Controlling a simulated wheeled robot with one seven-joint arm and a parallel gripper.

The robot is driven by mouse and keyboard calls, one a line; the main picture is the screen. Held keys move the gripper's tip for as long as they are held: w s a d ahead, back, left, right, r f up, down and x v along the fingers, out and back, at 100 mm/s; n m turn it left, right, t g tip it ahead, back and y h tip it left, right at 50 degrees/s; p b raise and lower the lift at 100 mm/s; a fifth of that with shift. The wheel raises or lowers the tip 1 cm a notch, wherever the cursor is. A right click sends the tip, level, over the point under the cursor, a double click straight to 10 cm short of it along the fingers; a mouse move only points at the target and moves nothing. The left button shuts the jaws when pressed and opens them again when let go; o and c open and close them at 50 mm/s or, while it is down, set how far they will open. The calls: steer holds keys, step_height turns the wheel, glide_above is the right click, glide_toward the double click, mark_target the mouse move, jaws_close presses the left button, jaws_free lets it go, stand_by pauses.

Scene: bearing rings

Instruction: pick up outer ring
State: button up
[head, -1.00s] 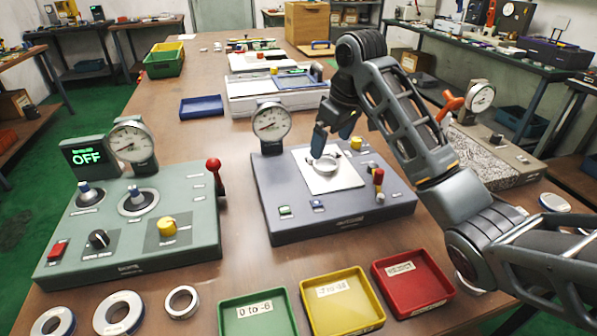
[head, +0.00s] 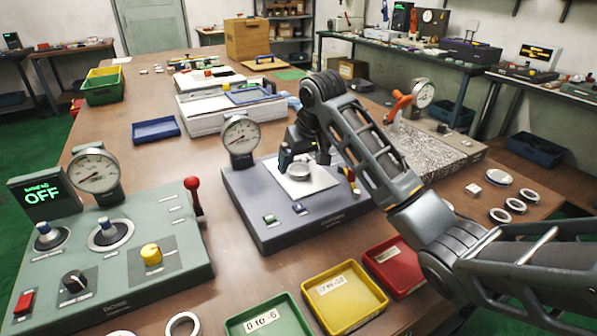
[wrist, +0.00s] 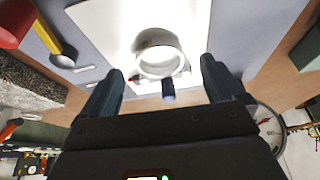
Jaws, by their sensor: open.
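A silver outer ring (head: 298,170) lies on the white plate (head: 302,190) of the grey-blue gauge station (head: 262,212). In the wrist view the ring (wrist: 159,53) sits ahead of and between the finger lines, towards the upper middle. My gripper (head: 303,156) is open, with one dark finger on either side of the ring's area in the head view. In the wrist view both fingers (wrist: 161,82) are apart and empty, with their tips short of the ring's centre. A small dark blue post (wrist: 168,90) shows between them. Whether either finger touches the ring cannot be told.
A dial gauge (head: 240,136) stands at the station's back left; a yellow-and-red lever (head: 350,180) stands right of the plate. Green (head: 268,318), yellow (head: 345,300) and red (head: 396,265) trays lie in front. Loose rings (head: 507,210) lie at right.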

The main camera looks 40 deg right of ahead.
steer(key=shift+x, duration=1.1)
steer(key=c, duration=1.3)
steer(key=shift+r, duration=0.1)
steer(key=shift+r, duration=0.1)
